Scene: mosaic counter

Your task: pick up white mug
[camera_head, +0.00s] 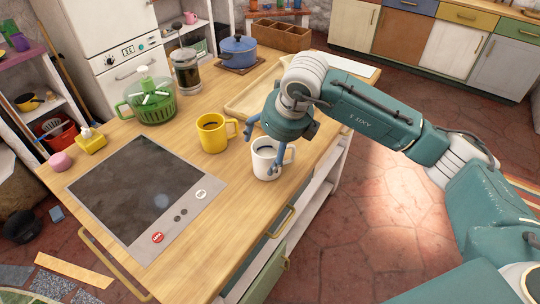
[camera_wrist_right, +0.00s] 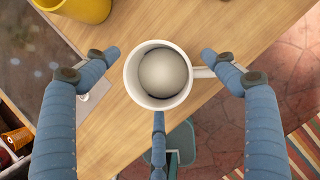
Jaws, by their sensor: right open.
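The white mug (camera_head: 265,161) stands upright near the right edge of the wooden counter (camera_head: 222,172). Its handle points right. My right gripper (camera_head: 262,148) is open and comes down over the mug from above. In the right wrist view the mug (camera_wrist_right: 132,84) sits between the spread blue fingers of the gripper (camera_wrist_right: 160,68), its open top facing the camera. A pale rounded shape fills the inside. Two fingers are at its left and right, the right one beside the handle, and a third is at the lower side. My left gripper is not in view.
A yellow mug (camera_head: 211,138) stands close by to the left. A black cooktop (camera_head: 140,185) lies in front of it. A wooden tray (camera_head: 240,108) is behind the white mug.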

